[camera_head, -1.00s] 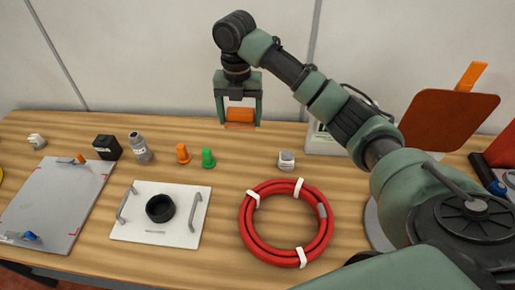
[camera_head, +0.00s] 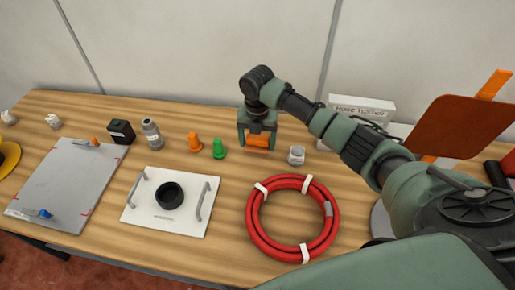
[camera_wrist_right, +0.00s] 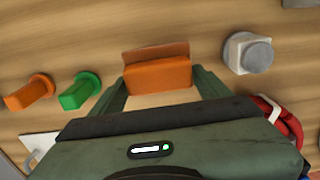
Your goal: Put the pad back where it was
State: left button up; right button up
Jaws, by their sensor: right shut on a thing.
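The orange pad (camera_head: 259,140) is held between the fingers of my right gripper (camera_head: 257,148), which is shut on it. It is a small orange block with a paler brownish-orange strip along one edge. It is low at the back of the table, between the green peg-like piece and the small grey-and-white capped piece. In the right wrist view the pad (camera_wrist_right: 158,74) sits between both fingertips (camera_wrist_right: 160,88). I cannot tell whether it touches the table. My left gripper is not in view.
Close by are the green piece (camera_head: 219,148), an orange piece (camera_head: 195,142) and the capped piece (camera_head: 296,155). A red hose coil (camera_head: 257,233) lies in front. A white plate with handles (camera_head: 150,212) and a grey board (camera_head: 65,180) lie left. A white box (camera_head: 360,104) stands behind my arm.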

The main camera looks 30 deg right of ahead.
aim_at(258, 145)
jog(key=shift+f, duration=2.05)
jog(key=shift+f, duration=0.15)
jog(key=o, duration=1.3)
notch_tip(258, 145, up, 12)
jog(key=shift+r+b, duration=0.2)
jog(key=shift+b, duration=0.3)
jog(key=shift+f, duration=0.1)
